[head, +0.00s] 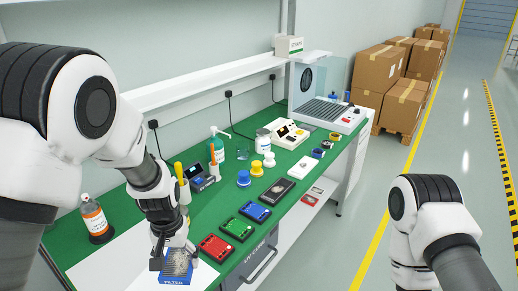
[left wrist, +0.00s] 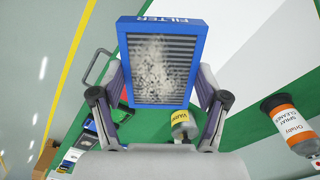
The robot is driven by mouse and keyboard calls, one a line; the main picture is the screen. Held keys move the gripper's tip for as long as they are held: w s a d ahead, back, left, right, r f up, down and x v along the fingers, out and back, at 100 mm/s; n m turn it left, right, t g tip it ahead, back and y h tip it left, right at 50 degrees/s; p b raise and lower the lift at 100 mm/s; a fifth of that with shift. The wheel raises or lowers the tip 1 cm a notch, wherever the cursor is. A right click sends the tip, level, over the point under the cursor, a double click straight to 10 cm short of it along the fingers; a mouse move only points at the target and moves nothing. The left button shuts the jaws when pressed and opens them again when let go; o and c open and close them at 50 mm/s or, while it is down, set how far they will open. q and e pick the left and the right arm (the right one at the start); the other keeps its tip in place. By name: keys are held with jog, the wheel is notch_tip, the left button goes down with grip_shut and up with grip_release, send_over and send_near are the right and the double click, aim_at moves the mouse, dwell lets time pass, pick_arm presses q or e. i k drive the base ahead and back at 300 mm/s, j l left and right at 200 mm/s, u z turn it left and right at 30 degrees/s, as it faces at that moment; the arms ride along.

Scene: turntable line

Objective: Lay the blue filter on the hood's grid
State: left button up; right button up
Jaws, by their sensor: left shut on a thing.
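The blue filter (head: 177,280) is at the near end of the green bench, with its lettered edge toward me. In the left wrist view the blue filter (left wrist: 160,68) shows a blue frame, dark slats and greyish-white dust over its face. My left gripper (head: 175,258) is shut on the filter, one finger at each side; the left gripper also shows in the left wrist view (left wrist: 162,92). The hood (head: 312,82) stands at the bench's far end, with clear panels and a round fan. Its dark grid (head: 318,111) looks bare. My right gripper is out of view.
Red (head: 215,247), green (head: 237,228) and blue (head: 255,211) trays line the bench's front edge. Several bottles, jars and instruments stand along the middle. A spray cleaner bottle (head: 96,220) stands at left. Stacked cartons (head: 380,68) are beyond the hood; the floor at right is clear.

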aim_at(331, 109)
jog(key=i+l+z, duration=0.35)
jog(key=i, duration=0.3)
jog(key=i+l+z, duration=0.35)
jog(key=i, duration=0.35)
jog(key=i+z, duration=0.4)
jog(key=i, duration=0.35)
jog(key=i+u, duration=0.25)
jog(key=i, duration=0.25)
jog(key=i+l+u, duration=0.1)
jog(key=i+u, duration=0.15)
jog(key=i, duration=0.3)
jog(key=i+l+u, duration=0.25)
jog(key=i, duration=0.25)
jog(key=i+l+u, duration=0.25)
jog(key=i, duration=0.25)
jog(key=i+l+u, duration=0.25)
jog(key=i+l, duration=0.1)
jog(key=i, duration=0.1)
